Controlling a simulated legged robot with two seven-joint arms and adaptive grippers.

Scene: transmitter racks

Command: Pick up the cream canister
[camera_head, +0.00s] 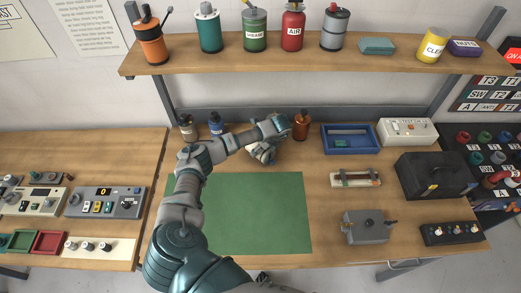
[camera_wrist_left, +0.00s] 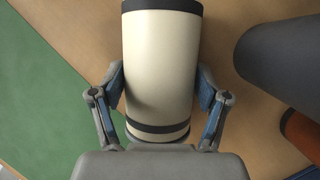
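The cream canister (camera_wrist_left: 160,60) has a dark rim at its top and dark bands near its base. In the left wrist view it fills the space between the two fingers of my left gripper (camera_wrist_left: 160,88). The blue-padded fingers lie along both its sides, very close to it. Whether they press on it cannot be told. In the head view my left gripper (camera_head: 263,152) is behind the far edge of the green mat, and arm and gripper largely hide the canister. My right gripper is not in view.
An amber bottle (camera_head: 301,126) stands just right of my left gripper; a blue bottle (camera_head: 215,124) and a grey one (camera_head: 188,128) stand left. A blue tray (camera_head: 349,151) lies further right. The green mat (camera_head: 270,215) is clear of objects. A shelf (camera_head: 300,57) hangs above.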

